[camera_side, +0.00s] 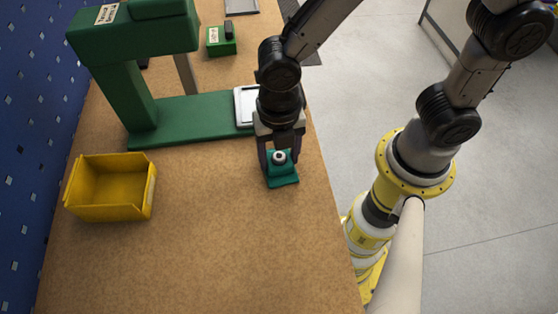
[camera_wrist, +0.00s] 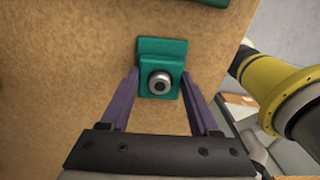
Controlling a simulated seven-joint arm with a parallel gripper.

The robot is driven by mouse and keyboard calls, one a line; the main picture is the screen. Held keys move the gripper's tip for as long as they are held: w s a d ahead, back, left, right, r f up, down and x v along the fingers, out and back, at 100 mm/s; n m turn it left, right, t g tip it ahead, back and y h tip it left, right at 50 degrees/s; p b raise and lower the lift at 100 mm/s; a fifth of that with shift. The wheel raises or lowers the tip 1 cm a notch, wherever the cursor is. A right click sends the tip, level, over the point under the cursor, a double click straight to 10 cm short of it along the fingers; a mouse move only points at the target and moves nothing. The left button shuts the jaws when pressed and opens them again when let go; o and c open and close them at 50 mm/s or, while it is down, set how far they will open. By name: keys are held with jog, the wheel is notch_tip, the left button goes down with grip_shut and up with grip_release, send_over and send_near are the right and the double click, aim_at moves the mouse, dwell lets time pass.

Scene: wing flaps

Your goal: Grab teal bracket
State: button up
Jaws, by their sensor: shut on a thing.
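The teal bracket (camera_side: 283,180) stands on the wooden table near its right edge in the side view. It has a flat base plate and a raised block with a round grey metal bushing (camera_side: 279,157). My gripper (camera_side: 281,165) points down over it, with one finger on each side of the block. In the wrist view the bracket (camera_wrist: 153,48) sits between the two purple fingertips of my gripper (camera_wrist: 160,80), which are shut on its sides. The bushing (camera_wrist: 160,83) faces the wrist camera. Whether the bracket touches the table is hard to tell.
A yellow bin (camera_side: 110,188) stands empty at the left of the table (camera_side: 210,240). A green press-like machine (camera_side: 130,85) stands behind, with a white plate (camera_side: 246,106) by its base. A small green box (camera_side: 221,42) sits farther back. The front of the table is clear.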

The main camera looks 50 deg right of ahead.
grip_shut()
jog(key=shift+r, duration=0.15)
